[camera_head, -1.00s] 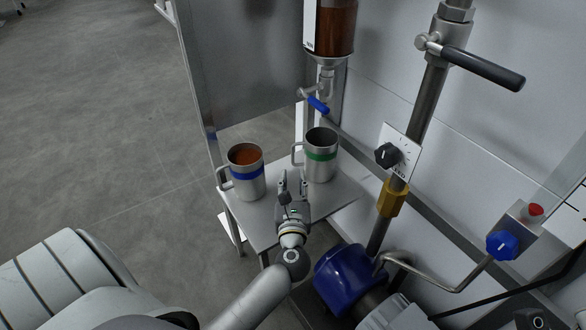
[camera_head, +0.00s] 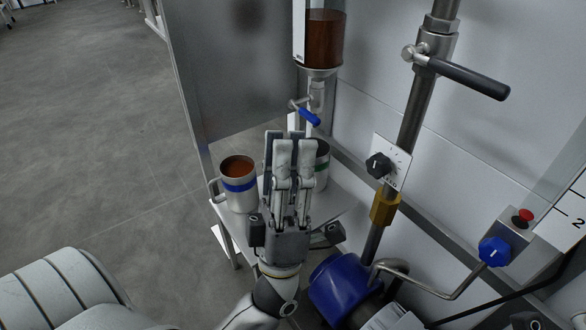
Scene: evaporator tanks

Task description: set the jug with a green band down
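The jug with a green band (camera_head: 322,170) stands upright on the small metal table (camera_head: 338,208), below the tap. It is grey and mostly hidden behind my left gripper; only its right side shows. My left gripper (camera_head: 293,145) is in front of it, pointing up in the picture, with long pale fingers close side by side. I see nothing held in them, but from this back view I cannot tell how far apart they are. A jug with a blue band (camera_head: 239,195) stands on the table to the left, holding brown liquid.
A sight glass of brown liquid (camera_head: 325,38) with a blue-handled tap (camera_head: 309,117) is above the green-banded jug. A pipe with a black-handled valve (camera_head: 460,76), a dial (camera_head: 379,165) and a blue motor (camera_head: 336,283) stand to the right. Open floor lies left.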

